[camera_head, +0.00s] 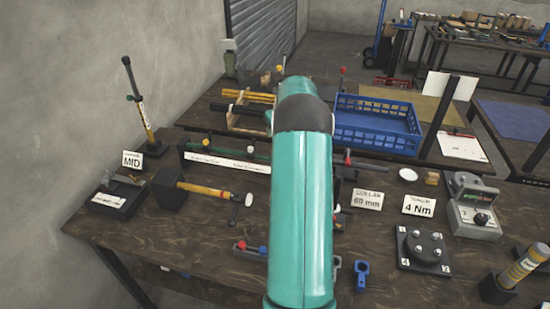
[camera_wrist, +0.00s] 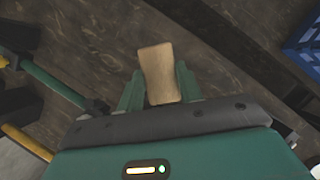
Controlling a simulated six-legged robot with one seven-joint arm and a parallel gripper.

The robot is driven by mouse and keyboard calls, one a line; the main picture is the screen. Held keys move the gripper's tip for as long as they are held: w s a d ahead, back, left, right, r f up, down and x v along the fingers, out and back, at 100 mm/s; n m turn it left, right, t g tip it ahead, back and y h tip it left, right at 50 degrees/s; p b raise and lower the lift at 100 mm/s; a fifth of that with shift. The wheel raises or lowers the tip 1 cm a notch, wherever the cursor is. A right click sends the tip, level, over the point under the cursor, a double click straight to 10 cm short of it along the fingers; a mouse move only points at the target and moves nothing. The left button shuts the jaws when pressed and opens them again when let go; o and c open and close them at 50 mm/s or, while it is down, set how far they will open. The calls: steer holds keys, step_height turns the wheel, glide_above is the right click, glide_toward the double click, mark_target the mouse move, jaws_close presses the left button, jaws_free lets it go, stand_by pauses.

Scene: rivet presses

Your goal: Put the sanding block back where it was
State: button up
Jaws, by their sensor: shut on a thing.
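The sanding block (camera_wrist: 157,72) appears as a plain tan block in the wrist view. My gripper (camera_wrist: 160,88) is shut on it, with one green finger on each side. Dark wooden tabletop shows beyond the block; I cannot tell how far above the wood it is. In the head view my teal arm reaches away over the table and hides my gripper and the held block.
A blue crate (camera_head: 375,128) stands right of my arm. A yellow-handled hammer (camera_head: 205,191) and the MID sign (camera_head: 132,160) are at left. A small tan block (camera_head: 432,178), the 60 mm sign (camera_head: 367,199) and the 4 Nm sign (camera_head: 419,205) are at right.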

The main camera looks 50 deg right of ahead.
step_height(320, 180, down, 11)
steer(key=shift+w+r, duration=0.1)
steer(key=shift+r, duration=0.05)
stand_by(0.4)
steer(key=o, duration=1)
steer(key=shift+c, duration=0.2)
